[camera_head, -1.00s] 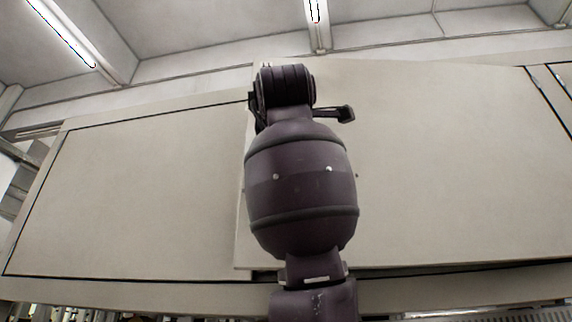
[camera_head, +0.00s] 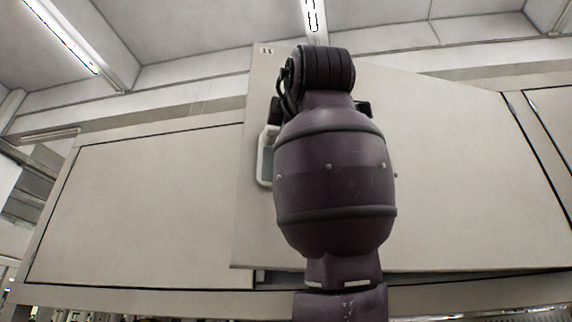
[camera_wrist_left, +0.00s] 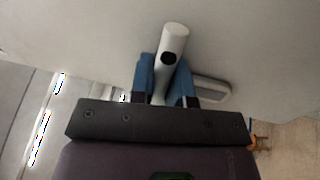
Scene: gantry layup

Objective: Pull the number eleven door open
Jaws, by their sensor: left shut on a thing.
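The number eleven door (camera_head: 450,170) is a flat beige panel with a small "11" label (camera_head: 265,50) at its upper left corner. Its left edge stands out in front of the cabinet face, so it is partly open. Its pale handle (camera_head: 265,158) shows left of my dark arm. In the left wrist view, my left gripper (camera_wrist_left: 167,82) has blue fingers shut on the handle's light bar (camera_wrist_left: 172,42). In the head view my own arm hides the left gripper's fingers. My right gripper is in neither view.
A closed beige panel (camera_head: 150,200) lies left of the door, framed by a dark seam. Another panel edge (camera_head: 545,140) is at the far right. Ceiling lights (camera_head: 314,20) hang above. A dark gap shows under the door.

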